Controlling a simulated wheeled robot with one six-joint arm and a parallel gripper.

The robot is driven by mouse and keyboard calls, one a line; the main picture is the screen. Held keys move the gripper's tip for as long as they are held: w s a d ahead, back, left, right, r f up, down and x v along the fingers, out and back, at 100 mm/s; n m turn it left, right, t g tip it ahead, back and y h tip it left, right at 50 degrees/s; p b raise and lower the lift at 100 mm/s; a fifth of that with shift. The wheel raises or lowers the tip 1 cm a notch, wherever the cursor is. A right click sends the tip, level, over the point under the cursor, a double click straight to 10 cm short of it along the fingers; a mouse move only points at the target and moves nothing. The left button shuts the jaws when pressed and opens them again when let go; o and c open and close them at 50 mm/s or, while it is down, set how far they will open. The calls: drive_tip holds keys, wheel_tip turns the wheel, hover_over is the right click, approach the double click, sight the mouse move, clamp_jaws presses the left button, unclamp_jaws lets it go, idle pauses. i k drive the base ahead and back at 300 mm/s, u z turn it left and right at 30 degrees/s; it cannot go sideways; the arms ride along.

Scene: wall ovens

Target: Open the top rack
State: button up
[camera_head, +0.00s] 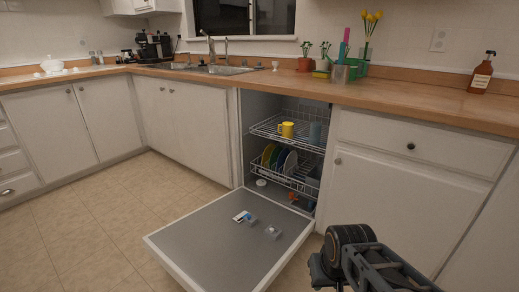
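The top rack (268,130) is a wire rack inside the open dishwasher, pushed in under the counter. A yellow mug (287,129) and a grey-blue cup (315,132) stand in it. The dishwasher door (215,242) is folded down flat, low over the floor. My gripper (345,262) is dark and at the bottom right, in front of the white cabinet and right of the open door. It is apart from the rack. Its fingertips cannot be made out clearly, so whether it is open or shut cannot be told.
The lower wire rack (298,185) holds several plates (279,158) and sits inside. Small items (243,217) lie on the lowered door, which blocks the floor before the dishwasher. The wooden counter (400,98) runs above. Tiled floor (90,235) is clear at the left.

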sight(298, 134)
drive_tip(key=u, duration=0.4)
drive_tip(key=k, duration=0.85)
drive_tip(key=z, duration=0.6)
drive_tip(key=i, duration=0.6)
drive_tip(key=z, duration=0.6)
drive_tip(key=i, duration=1.5)
drive_tip(key=u, duration=1.1)
drive_tip(key=i, duration=0.25)
drive_tip(key=u, duration=0.3)
